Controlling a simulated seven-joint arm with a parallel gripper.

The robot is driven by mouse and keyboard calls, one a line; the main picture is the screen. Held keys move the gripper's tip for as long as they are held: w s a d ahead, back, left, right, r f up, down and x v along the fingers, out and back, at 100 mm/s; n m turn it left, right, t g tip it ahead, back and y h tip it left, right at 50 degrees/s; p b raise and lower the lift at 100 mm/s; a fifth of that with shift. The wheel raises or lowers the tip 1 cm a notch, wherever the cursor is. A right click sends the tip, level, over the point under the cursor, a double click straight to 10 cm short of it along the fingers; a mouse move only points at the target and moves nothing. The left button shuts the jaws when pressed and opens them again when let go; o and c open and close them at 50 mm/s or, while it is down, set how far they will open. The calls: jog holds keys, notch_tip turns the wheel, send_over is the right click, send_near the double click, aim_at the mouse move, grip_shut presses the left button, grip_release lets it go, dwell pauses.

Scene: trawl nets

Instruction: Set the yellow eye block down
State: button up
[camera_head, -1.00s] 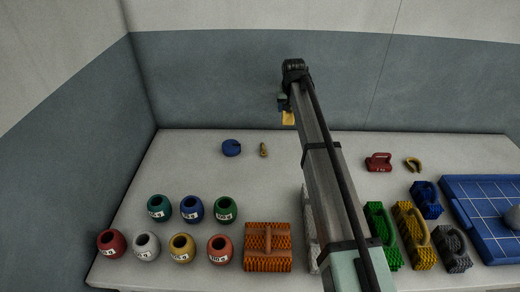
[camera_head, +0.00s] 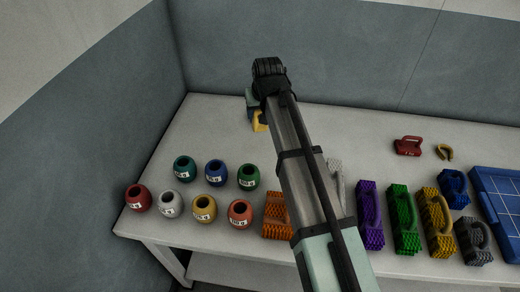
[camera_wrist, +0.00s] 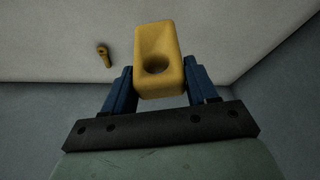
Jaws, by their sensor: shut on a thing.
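The yellow eye block (camera_wrist: 157,55) is a rounded block with a round hole. My gripper (camera_wrist: 158,80) is shut on it, with one blue finger against each side. In the head view a yellow part of the block (camera_head: 260,121) shows at the end of my arm, above the back left of the white table (camera_head: 205,115). Most of my gripper is hidden there behind my arm. I cannot tell the gap between block and table.
A small yellow fitting (camera_wrist: 103,56) lies on the table in the wrist view. Several colored pots (camera_head: 203,208) stand at the front left. Several bristly net blocks (camera_head: 403,220) stand at the front right. A red handled piece (camera_head: 407,146) and a blue tray (camera_head: 500,195) are at right.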

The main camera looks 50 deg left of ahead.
aim_at(261, 131)
jog(key=shift+f, duration=0.25)
jog(key=shift+a+f, duration=0.1)
jog(key=shift+f, duration=4.65)
jog(key=shift+f, duration=0.15)
jog(key=o, duration=1.1)
jog(key=v, duration=1.2)
jog(key=shift+w, duration=0.1)
